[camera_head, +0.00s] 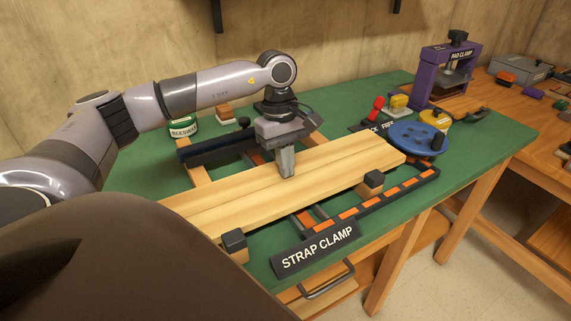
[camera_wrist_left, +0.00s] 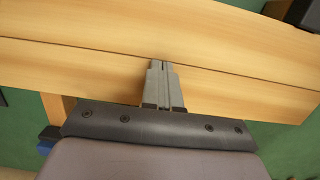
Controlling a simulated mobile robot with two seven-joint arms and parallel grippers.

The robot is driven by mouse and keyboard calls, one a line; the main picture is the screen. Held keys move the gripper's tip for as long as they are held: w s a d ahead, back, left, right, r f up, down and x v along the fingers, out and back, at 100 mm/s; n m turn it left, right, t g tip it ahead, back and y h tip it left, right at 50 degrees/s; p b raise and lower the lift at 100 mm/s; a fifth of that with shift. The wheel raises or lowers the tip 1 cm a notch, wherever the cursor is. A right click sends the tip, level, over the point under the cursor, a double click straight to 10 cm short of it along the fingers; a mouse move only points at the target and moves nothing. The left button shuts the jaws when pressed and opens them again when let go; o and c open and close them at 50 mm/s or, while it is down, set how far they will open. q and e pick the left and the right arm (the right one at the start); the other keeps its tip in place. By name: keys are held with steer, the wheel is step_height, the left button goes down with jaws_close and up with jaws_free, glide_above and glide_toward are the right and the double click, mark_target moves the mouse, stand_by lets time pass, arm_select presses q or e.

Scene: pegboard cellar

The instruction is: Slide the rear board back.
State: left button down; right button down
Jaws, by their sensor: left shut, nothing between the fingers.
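Two pale wooden boards lie side by side across the strap clamp (camera_head: 318,249). The rear board (camera_head: 335,150) is the strip nearer the wall, and the front board (camera_head: 325,180) is nearer the table's front edge. A thin dark seam runs between them. My left gripper (camera_head: 287,176) is shut and empty, pointing down over the boards around mid-length. In the left wrist view its closed fingertips (camera_wrist_left: 158,64) are at the seam, with the rear board (camera_wrist_left: 225,95) below and the front board (camera_wrist_left: 60,24) above. Whether the tips touch wood is unclear. My right gripper is out of view.
Black-topped blocks (camera_head: 233,242) (camera_head: 373,180) stand along the front board's edge. A blue disc with a knob (camera_head: 415,138) sits by the right end. A purple pad clamp (camera_head: 426,82) stands at the back right.

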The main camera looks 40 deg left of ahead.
mark_target(274, 163)
arm_select(q)
steer(key=shift+s+f, duration=0.1)
steer(key=shift+f, duration=0.3)
steer(key=shift+w+a, duration=0.25)
steer(key=shift+a, duration=0.6)
steer(key=shift+w+a, duration=0.2)
steer(key=shift+a, duration=0.6)
steer(key=shift+w+a, duration=0.25)
steer(key=shift+a, duration=0.6)
steer(key=shift+a+r+p, duration=0.1)
steer(key=shift+r+p, duration=0.6)
step_height(274, 163, up, 6)
steer(key=shift+w+a+r, duration=0.2)
steer(key=shift+w+a, duration=0.05)
steer(key=shift+a, duration=0.2)
